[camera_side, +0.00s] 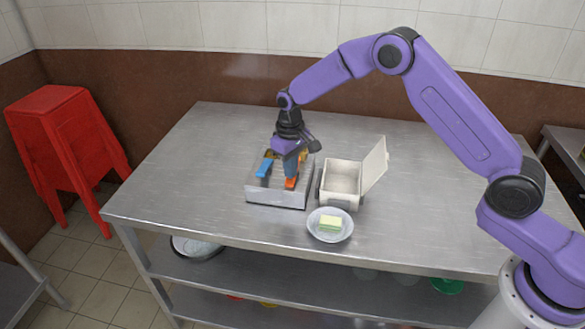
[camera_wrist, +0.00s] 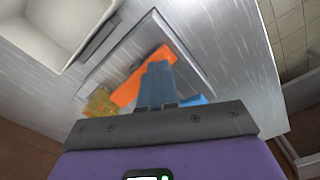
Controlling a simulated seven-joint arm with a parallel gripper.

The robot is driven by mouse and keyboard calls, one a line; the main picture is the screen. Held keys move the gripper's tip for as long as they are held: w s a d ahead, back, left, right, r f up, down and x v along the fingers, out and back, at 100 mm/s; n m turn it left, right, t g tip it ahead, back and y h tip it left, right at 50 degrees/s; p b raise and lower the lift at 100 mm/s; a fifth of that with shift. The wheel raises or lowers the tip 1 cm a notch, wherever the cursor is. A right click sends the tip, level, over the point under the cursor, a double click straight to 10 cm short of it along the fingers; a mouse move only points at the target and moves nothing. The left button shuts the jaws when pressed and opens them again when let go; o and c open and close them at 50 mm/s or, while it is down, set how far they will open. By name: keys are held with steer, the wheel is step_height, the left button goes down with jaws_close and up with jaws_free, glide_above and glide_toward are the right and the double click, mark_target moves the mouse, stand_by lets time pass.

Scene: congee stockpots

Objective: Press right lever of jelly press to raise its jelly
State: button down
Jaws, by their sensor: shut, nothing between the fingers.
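The jelly press (camera_side: 277,199) is a low grey metal box on the table, also in the wrist view (camera_wrist: 188,44). Its right lever is orange (camera_side: 291,184) and its left lever is blue (camera_side: 264,168). In the wrist view the orange lever (camera_wrist: 128,88) lies beside my shut fingers, and part of the blue lever (camera_wrist: 194,100) shows behind them. A yellow-amber piece, perhaps jelly (camera_side: 271,154), sits at the press's back; it also shows in the wrist view (camera_wrist: 100,103). My gripper (camera_side: 291,176) points down, empty, at the orange lever. I cannot tell whether it touches.
A cream box with an open lid (camera_side: 341,181) stands close right of the press. A pale bowl (camera_side: 318,233) holding a yellow-green block (camera_side: 331,222) sits in front. The metal table (camera_side: 180,180) is clear at left and right. Red stools (camera_side: 62,140) stand at far left.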

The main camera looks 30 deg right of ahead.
step_height(320, 180, up, 7)
steer(key=shift+r, duration=0.15)
stand_by(0.8)
steer(key=shift+s, duration=0.1)
